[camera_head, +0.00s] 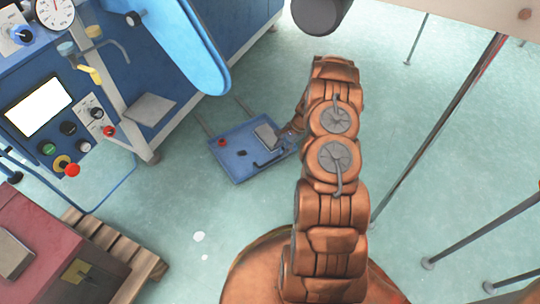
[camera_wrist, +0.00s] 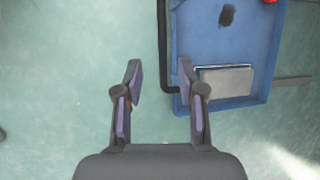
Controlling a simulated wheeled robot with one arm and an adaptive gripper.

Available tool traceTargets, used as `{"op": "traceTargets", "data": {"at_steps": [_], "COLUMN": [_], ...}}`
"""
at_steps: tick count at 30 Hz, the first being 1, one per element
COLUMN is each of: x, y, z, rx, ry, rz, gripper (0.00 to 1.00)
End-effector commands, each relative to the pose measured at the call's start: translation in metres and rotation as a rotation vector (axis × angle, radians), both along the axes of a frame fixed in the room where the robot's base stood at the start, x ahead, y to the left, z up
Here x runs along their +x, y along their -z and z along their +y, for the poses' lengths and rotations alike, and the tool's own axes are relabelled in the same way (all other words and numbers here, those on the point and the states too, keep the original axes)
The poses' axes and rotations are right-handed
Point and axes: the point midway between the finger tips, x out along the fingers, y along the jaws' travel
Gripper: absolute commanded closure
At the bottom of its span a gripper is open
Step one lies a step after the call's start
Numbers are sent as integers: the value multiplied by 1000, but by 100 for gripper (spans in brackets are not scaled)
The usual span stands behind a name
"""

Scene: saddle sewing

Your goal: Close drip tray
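The drip tray is a shallow blue tray (camera_head: 232,166) sticking out on rails from the blue machine, low above the floor. It also shows in the wrist view (camera_wrist: 235,45), at the upper right. A black bar handle (camera_wrist: 163,45) runs along its near edge and bends back to the tray. My gripper (camera_wrist: 160,78) is open, its two purple-padded fingers apart. The lower end of the handle shows between the fingertips in the wrist view. I cannot tell whether they touch or how far below them it lies. In the head view my arm mostly hides the gripper.
The blue machine (camera_head: 185,120) with its control panel stands at the upper left. A red box (camera_head: 60,235) on a wooden pallet (camera_head: 115,240) is at the lower left. Thin metal legs (camera_head: 430,140) stand on the right. The floor around the tray's front is clear.

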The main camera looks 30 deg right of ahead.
Motion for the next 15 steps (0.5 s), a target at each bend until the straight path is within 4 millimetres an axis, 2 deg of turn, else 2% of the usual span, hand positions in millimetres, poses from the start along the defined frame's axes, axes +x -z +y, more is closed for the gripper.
{"op": "traceTargets", "data": {"at_steps": [5,15], "x": [4,14], "y": [13,58], "z": [7,30], "rx": [0,2], "ry": [-1,-11], "rz": [1,1], "gripper": [61,61]}}
